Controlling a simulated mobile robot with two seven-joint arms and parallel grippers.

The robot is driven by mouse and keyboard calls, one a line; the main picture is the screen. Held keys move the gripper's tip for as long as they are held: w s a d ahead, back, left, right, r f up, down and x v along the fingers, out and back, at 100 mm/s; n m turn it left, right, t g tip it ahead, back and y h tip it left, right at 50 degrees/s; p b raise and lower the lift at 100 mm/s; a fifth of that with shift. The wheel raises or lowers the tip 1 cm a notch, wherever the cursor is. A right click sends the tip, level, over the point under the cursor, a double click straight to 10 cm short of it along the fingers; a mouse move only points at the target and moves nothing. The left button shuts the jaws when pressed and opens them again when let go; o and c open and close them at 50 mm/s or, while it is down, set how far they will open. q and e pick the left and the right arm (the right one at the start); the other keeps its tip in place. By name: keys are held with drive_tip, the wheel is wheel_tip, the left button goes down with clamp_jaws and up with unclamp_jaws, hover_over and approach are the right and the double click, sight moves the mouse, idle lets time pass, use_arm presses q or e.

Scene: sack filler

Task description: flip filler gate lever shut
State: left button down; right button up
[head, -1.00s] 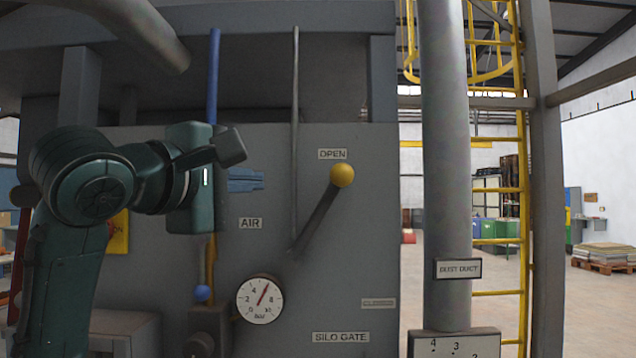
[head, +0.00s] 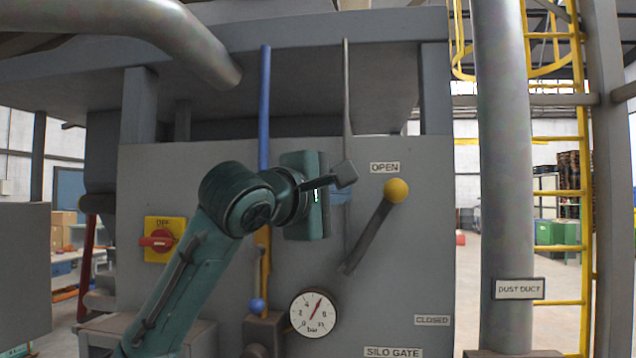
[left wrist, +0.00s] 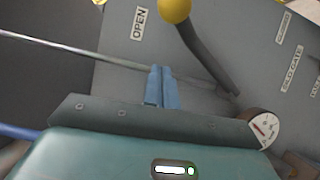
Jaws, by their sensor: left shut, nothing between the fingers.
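The gate lever is a dark bar (head: 369,237) with a yellow ball knob (head: 396,190). It slants up to the right from its pivot, and its knob is just below the OPEN label (head: 385,168). The CLOSED label (head: 432,320) is lower right of it. My left gripper (head: 346,196) is left of the knob in the head view, its blue fingers shut and empty, apart from the lever. In the left wrist view, the fingers (left wrist: 161,88) point toward the panel, with the knob (left wrist: 175,10) above them and the bar (left wrist: 207,58) to their right. My right gripper is not in view.
A round pressure gauge (head: 313,313) is below my left gripper. A blue pole (head: 265,110) and a thin grey rod (head: 346,90) run up the panel. A yellow box with a red switch (head: 164,240) is at left. The dust duct (head: 503,150) stands to the right.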

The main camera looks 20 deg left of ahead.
use_arm(q)
drive_tip(key=d, duration=0.2)
drive_tip(key=w+d+p, duration=0.1)
drive_tip(key=d, duration=0.1)
drive_tip(key=shift+d+r, duration=0.1)
drive_tip(key=shift+r, duration=0.05)
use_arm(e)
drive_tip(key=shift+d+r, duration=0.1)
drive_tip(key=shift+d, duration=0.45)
use_arm(q)
drive_tip(key=shift+d, duration=0.1)
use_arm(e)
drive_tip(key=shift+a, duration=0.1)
